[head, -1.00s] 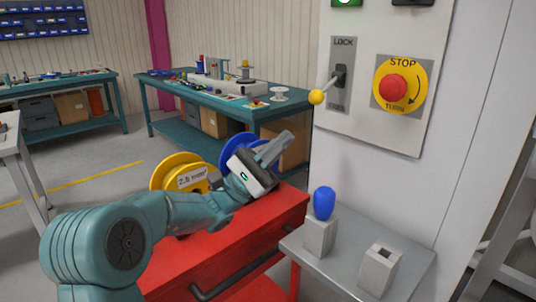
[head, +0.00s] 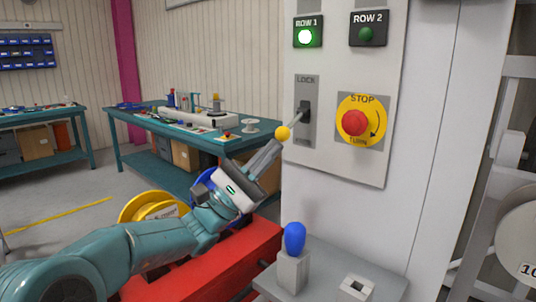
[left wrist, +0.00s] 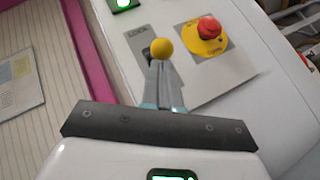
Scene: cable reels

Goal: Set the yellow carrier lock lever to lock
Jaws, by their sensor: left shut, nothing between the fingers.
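The lock lever with its yellow ball knob (head: 282,133) sticks out from a slotted plate marked LOCK (head: 306,92) on the white control panel. Its rod slopes down to the left from the slot. My left gripper (head: 274,147) is shut and empty, its fingertips just below the knob. In the left wrist view the knob (left wrist: 162,49) appears right at the tips of the shut fingers (left wrist: 161,68); I cannot tell whether they touch. The lower label of the plate is hidden or unreadable. My right gripper is not in view.
A red stop button (head: 355,122) on a yellow disc sits right of the lever. The ROW 1 lamp (head: 306,37) glows green; the ROW 2 lamp (head: 366,35) is dim.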

